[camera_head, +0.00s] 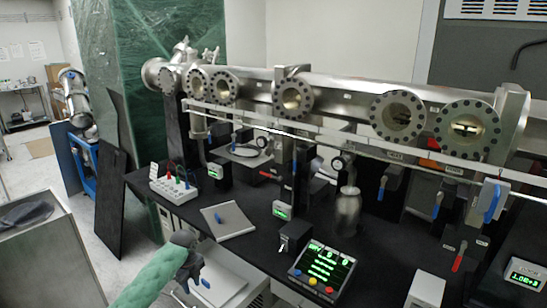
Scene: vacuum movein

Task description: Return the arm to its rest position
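My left arm (152,276), in a green sleeve, comes in from the bottom edge. Its dark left gripper (190,272) is over the front edge of the black bench, left of the control box with the green display (322,268). The gripper is small and dark here, and I cannot tell whether its fingers are apart. I see nothing clearly held in it. My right gripper is not in view.
A long steel vacuum tube with round flanged ports (293,97) spans the back of the bench (260,210). A light plate with a blue handle (229,221) and a white block with coloured plugs (173,187) lie near the arm. A metal bottle (347,212) stands further right.

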